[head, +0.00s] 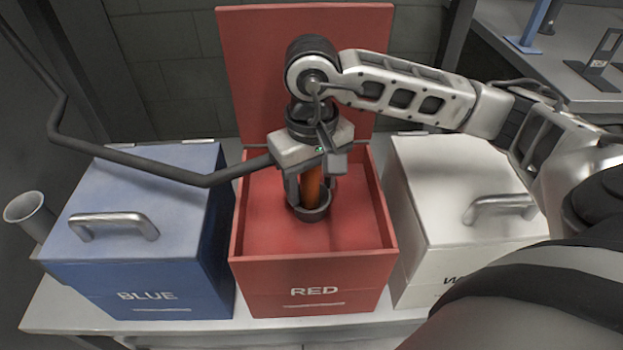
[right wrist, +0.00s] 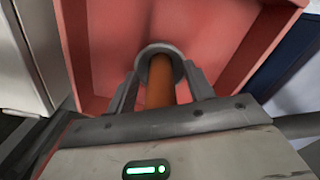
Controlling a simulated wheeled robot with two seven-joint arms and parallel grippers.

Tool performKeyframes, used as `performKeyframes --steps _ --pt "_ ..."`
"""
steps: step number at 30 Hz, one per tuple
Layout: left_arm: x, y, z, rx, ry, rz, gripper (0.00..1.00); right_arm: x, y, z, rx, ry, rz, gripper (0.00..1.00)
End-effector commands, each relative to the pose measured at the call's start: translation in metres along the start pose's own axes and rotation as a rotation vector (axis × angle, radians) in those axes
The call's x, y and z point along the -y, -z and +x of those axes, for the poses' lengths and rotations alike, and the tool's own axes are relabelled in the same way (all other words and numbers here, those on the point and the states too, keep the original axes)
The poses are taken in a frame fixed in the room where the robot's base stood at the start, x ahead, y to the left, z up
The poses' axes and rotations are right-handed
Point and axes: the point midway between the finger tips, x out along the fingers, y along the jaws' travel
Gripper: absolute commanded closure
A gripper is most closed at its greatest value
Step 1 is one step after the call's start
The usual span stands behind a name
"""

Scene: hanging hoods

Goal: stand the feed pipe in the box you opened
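The red box (head: 312,273) stands open in the middle of the head view, its lid (head: 240,70) raised behind it. My right gripper (head: 311,197) reaches down into it. An orange pipe (head: 311,184) stands roughly upright between the fingers, its lower end within a dark grey ring (head: 310,213). In the right wrist view the pipe (right wrist: 161,82) runs between the fingers to the ring (right wrist: 150,51), with a gap on each side of the pipe. The fingers look open. Whether their tips touch the ring is unclear. My left gripper is not in view.
The blue box (head: 135,270) at left and the white box (head: 440,190) at right are shut. A dark bent bar (head: 130,160) crosses from the left to beside my right gripper. A grey flared tube (head: 28,210) stands left of the blue box.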

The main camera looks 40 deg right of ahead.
Motion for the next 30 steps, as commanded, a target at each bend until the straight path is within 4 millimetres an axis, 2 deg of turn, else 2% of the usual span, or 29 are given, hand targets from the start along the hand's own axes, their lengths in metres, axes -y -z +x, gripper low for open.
performKeyframes --steps 5,8,11,21,25,30 --pt "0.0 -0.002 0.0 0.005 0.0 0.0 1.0 0.0 0.0 -0.004 0.0 0.0 0.0 0.48" --pt "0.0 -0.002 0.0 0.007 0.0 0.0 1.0 0.0 0.001 -0.016 -0.003 0.001 0.0 0.48" --pt "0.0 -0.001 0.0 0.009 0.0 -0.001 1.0 0.0 0.001 -0.035 -0.006 0.001 0.0 0.48" --pt "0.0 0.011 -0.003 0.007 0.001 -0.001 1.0 0.0 0.001 -0.12 -0.006 -0.001 0.0 0.48" --pt "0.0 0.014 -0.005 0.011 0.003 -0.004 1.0 0.0 0.001 -0.143 -0.004 -0.001 0.0 0.48" --pt "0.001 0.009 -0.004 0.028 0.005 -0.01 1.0 0.0 0.0 -0.157 -0.001 -0.001 0.001 0.48"
